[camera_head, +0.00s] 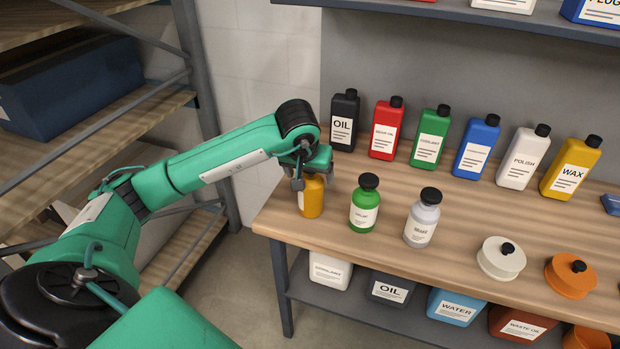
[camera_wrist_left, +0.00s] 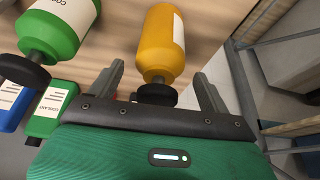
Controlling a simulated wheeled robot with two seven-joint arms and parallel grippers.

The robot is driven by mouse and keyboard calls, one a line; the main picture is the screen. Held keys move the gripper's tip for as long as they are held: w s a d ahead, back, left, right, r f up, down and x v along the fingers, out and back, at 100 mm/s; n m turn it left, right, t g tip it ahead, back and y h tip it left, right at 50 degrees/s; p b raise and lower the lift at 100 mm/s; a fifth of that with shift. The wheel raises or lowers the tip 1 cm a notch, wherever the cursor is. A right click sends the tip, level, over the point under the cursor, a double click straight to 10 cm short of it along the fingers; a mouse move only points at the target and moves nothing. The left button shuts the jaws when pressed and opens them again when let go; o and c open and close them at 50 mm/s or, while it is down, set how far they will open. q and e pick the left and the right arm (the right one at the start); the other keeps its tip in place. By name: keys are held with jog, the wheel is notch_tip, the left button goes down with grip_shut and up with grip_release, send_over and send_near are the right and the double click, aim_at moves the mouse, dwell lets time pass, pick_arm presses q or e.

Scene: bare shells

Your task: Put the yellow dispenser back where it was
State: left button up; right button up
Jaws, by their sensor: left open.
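The yellow dispenser (camera_head: 311,199) is an orange-yellow bottle near the left end of the wooden table, in line with a green bottle and a grey bottle. My left gripper (camera_head: 311,176) is over its top and hides its cap in the head view. In the left wrist view, the dispenser (camera_wrist_left: 160,45) lies between the two open fingers of the gripper (camera_wrist_left: 158,84), its black cap close to the palm. A gap shows between each finger and the bottle. My right gripper is not in view.
The green bottle (camera_head: 364,207) stands close to the right of the dispenser, then the grey bottle (camera_head: 422,222). Several flat bottles, from black oil (camera_head: 343,125) to yellow wax (camera_head: 570,170), line the back. White (camera_head: 500,262) and orange (camera_head: 570,280) round containers sit at the front right.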

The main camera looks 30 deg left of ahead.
pick_arm(q)
jog(key=b+v, duration=0.1)
jog(key=v, duration=0.9)
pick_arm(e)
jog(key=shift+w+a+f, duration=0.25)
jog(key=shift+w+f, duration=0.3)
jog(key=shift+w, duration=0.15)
pick_arm(q)
jog(key=shift+f, duration=0.1)
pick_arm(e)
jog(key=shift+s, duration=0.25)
